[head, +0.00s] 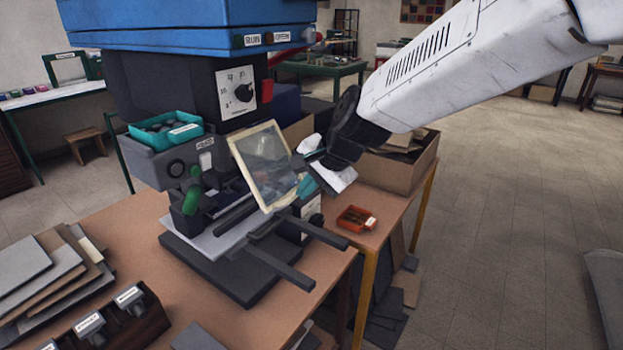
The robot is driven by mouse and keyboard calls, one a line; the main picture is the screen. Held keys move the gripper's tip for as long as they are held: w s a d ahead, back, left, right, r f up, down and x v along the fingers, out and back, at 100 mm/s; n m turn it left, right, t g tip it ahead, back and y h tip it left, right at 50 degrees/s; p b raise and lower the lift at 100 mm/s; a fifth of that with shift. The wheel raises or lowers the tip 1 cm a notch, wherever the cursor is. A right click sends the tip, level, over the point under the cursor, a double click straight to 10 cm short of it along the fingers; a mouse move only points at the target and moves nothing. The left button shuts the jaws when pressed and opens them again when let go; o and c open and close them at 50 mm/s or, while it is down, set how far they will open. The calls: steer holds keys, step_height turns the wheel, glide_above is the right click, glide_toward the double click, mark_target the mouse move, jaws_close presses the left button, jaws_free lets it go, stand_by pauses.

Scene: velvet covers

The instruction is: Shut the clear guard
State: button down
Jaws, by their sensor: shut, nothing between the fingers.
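The clear guard (266,165) is a see-through panel in a cream frame. It stands tilted up at the front of the dark press machine (185,85), above the rails of its bed. My gripper (309,170) is just right of the guard, close to the frame's right edge. The fingers are shut and empty. I cannot tell whether they touch the frame. The guard's hinge line is not clear in this view.
A small red tray (356,219) sits on the bench (130,215) at the right. A cardboard box (403,165) stands behind my gripper. Stacked boards (45,275) lie at the left. Dark rails (283,268) stick out from the machine's front.

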mark_target(285, 194)
steer(key=shift+w+a+f, duration=0.75)
steer(key=shift+a+f, duration=0.25)
steer(key=shift+f, duration=0.05)
steer(key=shift+w+a+f, duration=0.8)
steer(key=shift+a+f, duration=0.15)
steer(key=shift+f, duration=0.05)
steer(key=shift+w+a+f, duration=0.75)
steer(key=shift+a+f, duration=0.25)
steer(key=shift+f, duration=0.05)
